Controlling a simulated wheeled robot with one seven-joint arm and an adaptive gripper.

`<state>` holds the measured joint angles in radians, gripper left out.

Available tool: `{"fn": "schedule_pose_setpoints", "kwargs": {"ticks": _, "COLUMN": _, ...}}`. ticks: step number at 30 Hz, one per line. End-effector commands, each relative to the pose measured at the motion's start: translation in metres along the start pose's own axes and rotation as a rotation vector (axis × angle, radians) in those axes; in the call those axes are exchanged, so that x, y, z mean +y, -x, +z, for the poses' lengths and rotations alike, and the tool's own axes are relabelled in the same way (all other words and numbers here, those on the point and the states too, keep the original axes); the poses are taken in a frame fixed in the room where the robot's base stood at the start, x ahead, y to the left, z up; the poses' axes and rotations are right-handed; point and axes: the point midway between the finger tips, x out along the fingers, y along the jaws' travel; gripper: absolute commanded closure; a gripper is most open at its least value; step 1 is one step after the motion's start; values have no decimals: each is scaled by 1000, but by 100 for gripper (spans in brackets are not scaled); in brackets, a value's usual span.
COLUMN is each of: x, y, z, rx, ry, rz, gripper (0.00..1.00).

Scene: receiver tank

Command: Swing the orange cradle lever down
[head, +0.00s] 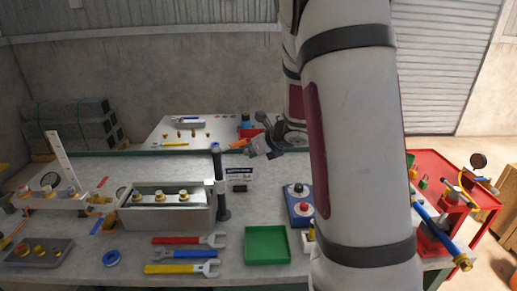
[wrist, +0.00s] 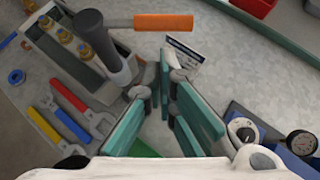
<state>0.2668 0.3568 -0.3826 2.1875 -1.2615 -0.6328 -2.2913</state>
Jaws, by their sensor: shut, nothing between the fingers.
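The orange cradle lever (wrist: 163,21) sticks out sideways from the top of a dark upright post (wrist: 97,38) in the wrist view. In the head view the lever (head: 253,143) shows as a small orange bar beside my gripper (head: 260,151), and the post (head: 221,185) stands just left of it. My gripper (wrist: 160,85) is shut and empty. In the wrist view its fingertips lie just below the orange grip in the picture; I cannot tell whether they touch it. Part of the lever is hidden in the head view.
A grey tank (head: 165,212) with brass fittings stands left of the post. Wrenches (head: 188,241), a green tray (head: 267,244) and a blue control box (head: 299,205) lie on the bench. A small label plate (wrist: 184,51) is near the post. A red cart stands at the right.

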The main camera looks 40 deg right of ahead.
Motion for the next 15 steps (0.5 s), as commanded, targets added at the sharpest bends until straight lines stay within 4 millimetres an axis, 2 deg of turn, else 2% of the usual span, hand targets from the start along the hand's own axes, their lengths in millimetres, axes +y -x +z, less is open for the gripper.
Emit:
{"fn": "schedule_pose_setpoints", "kwargs": {"ticks": 6, "x": 0, "y": -20, "z": 12, "rx": 0, "ry": 1, "rz": -1, "gripper": 100}}
{"fn": "schedule_pose_setpoints", "kwargs": {"ticks": 15, "x": 0, "y": -26, "z": 15, "rx": -1, "ry": 1, "rz": -1, "gripper": 100}}
